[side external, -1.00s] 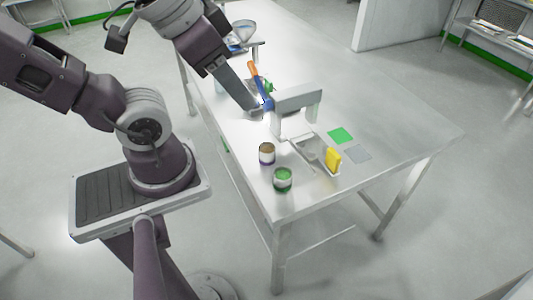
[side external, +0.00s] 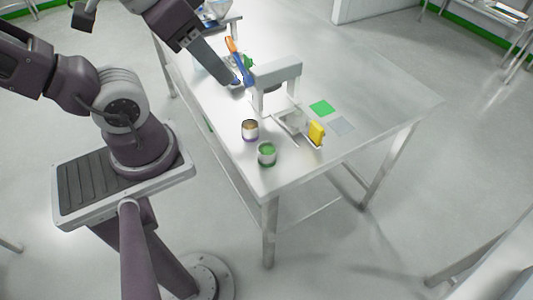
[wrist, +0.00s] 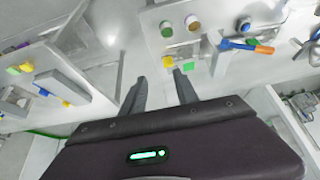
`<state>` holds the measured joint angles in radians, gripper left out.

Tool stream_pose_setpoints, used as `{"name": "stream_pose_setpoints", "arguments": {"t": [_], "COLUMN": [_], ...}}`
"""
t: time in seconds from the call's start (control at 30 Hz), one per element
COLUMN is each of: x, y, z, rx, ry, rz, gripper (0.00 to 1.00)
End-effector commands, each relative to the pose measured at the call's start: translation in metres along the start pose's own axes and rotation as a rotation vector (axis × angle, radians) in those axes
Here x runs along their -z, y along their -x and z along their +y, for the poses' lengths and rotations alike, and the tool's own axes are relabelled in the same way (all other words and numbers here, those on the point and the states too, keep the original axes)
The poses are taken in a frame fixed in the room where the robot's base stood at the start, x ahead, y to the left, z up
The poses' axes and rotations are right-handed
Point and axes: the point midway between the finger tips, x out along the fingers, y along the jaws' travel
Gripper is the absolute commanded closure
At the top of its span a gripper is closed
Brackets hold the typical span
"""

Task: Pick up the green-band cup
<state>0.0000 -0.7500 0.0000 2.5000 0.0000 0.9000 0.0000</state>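The green-band cup (side external: 267,154) stands upright near the table's front corner in the side view, with green at its top. It also shows at the top of the wrist view (wrist: 166,29). A similar cup with a purple band and brown contents (side external: 250,131) stands close behind it; it is at the upper middle of the wrist view (wrist: 193,22). My gripper (wrist: 159,76) is open, its two fingers apart with nothing between them. It is well away from both cups. In the side view its fingers are hard to make out near the blue and orange tools.
A grey arch (side external: 276,72) stands beside the blue and orange tools (side external: 240,62). A shallow tray (side external: 287,122) and a yellow block (side external: 317,132) lie right of the cups. A green square (side external: 321,107) and grey square (side external: 341,124) lie flat. The table's right side is clear.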

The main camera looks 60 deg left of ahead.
Motion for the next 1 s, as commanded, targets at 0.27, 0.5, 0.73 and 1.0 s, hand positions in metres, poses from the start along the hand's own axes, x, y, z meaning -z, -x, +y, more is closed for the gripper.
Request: {"name": "stream_pose_setpoints", "arguments": {"t": [0.27,0.5,0.73,1.0], "x": [0.0,0.0,0.0,0.011], "y": [0.0,0.0,0.0,-0.023], "z": [0.0,0.0,0.0,-0.017], "rx": [0.0,0.0,0.0,0.095], "ry": [0.0,0.0,0.0,-0.099], "rz": [0.0,0.0,0.0,-0.086], "gripper": [0.64,0.48,0.33,0.33]}}
